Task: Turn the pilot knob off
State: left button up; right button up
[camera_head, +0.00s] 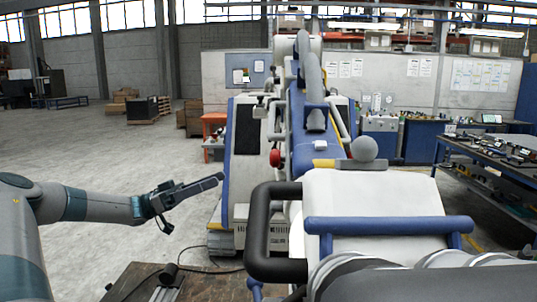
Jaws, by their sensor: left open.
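A large white and blue machine (322,160), apparently the microscope arm, stands ahead. I cannot tell which part is the pilot knob. A round red knob (275,157) shows on its left side, and a grey ball (363,149) sits on top of the near white housing (370,192). My left gripper (216,181) points right, in the air left of the machine, apart from both. Its jaws are seen edge-on and nothing shows between them. My right gripper does not show.
A black looped handle (258,232) and a blue bar (390,224) stick out at the near side of the machine. A low brown table (125,283) with a cable is at the bottom left. A workbench (500,160) stands at the right.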

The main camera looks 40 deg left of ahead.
aim_at(271, 157)
pick_arm(q)
jog(key=shift+s+d+r, duration=0.15)
jog(key=shift+d+r, duration=0.1)
jog(key=shift+p+x, duration=4.15)
jog(key=shift+x, duration=4.5)
